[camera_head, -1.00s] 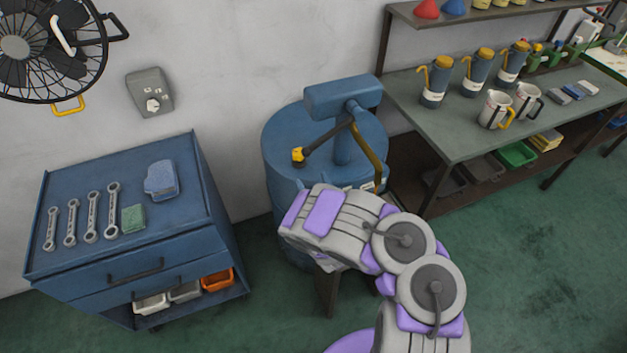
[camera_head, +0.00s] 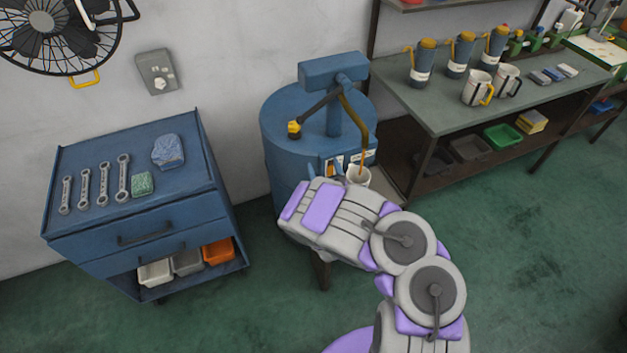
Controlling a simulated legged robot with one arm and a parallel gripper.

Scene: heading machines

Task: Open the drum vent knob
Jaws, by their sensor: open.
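The blue drum (camera_head: 283,150) stands against the wall in the middle of the view. A blue pump head (camera_head: 330,70) rises from its top, with a dark lever ending in a yellow-and-black knob (camera_head: 294,128) and a brownish spout pipe (camera_head: 357,118). I cannot tell which part is the vent knob. A small orange part (camera_head: 333,168) shows at the drum's front. My gripper (camera_head: 325,170) is mostly hidden behind my grey and purple arm; its bluish tips show open in front of the drum, close to the orange part in the picture. Contact cannot be told.
A white cup (camera_head: 358,177) is below the spout. A blue tool cabinet (camera_head: 140,235) with wrenches stands left. A workbench (camera_head: 440,110) with containers and mugs stands right. A fan (camera_head: 45,30) and grey wall box (camera_head: 158,72) are upper left. Green floor is free at right.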

